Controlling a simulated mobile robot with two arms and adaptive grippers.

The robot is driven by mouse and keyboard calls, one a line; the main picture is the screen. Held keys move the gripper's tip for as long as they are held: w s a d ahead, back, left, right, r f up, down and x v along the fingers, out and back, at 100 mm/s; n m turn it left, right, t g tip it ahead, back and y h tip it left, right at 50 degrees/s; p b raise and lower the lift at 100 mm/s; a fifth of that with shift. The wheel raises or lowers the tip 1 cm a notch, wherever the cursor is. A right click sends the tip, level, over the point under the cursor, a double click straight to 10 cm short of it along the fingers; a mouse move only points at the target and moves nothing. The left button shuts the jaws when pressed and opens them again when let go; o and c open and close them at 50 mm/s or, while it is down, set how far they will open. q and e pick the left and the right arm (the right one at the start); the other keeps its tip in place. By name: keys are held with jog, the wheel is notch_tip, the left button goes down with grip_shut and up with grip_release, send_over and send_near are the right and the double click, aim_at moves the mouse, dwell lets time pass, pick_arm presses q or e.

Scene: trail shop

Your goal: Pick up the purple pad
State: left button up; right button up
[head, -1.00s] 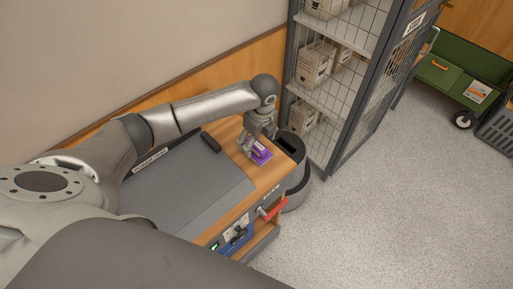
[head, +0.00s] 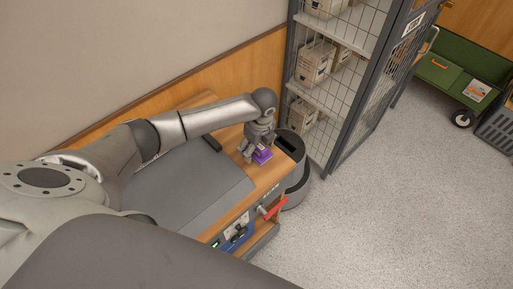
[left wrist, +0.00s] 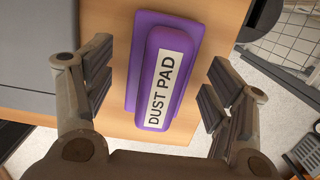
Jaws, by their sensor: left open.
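The purple pad (left wrist: 150,105), with a white label reading "DUST PAD", lies flat on the wooden counter top. In the head view the pad (head: 262,155) is near the right end of the counter, partly hidden by my gripper. My left gripper (left wrist: 158,92) is open, with one finger on each side of the pad and a visible gap to both. In the head view the left gripper (head: 253,153) points down over the pad. My right gripper does not show.
A grey mat (head: 190,185) covers much of the counter, with a dark object (head: 212,142) at its back edge. A dark bin (head: 293,145) stands at the counter's right end. A wire cage shelf (head: 345,85) with boxes is behind it.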

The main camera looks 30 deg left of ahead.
pick_arm(q)
jog(key=shift+f, duration=0.1)
jog(key=c, duration=1.1)
jog(key=shift+c, duration=0.2)
jog(key=shift+r, duration=0.2)
notch_tip(320, 180, up, 3)
jog(key=shift+w+f+b, duration=0.1)
jog(key=shift+f+b, duration=0.05)
jog(key=shift+b, duration=0.15)
jog(key=s+d+r+b, duration=0.1)
jog(key=s+r+b, duration=0.1)
jog(key=s+r, duration=0.8)
jog(key=shift+s+d+r, duration=0.25)
jog(key=shift+s+d, duration=0.1)
jog(key=shift+s, duration=1.7)
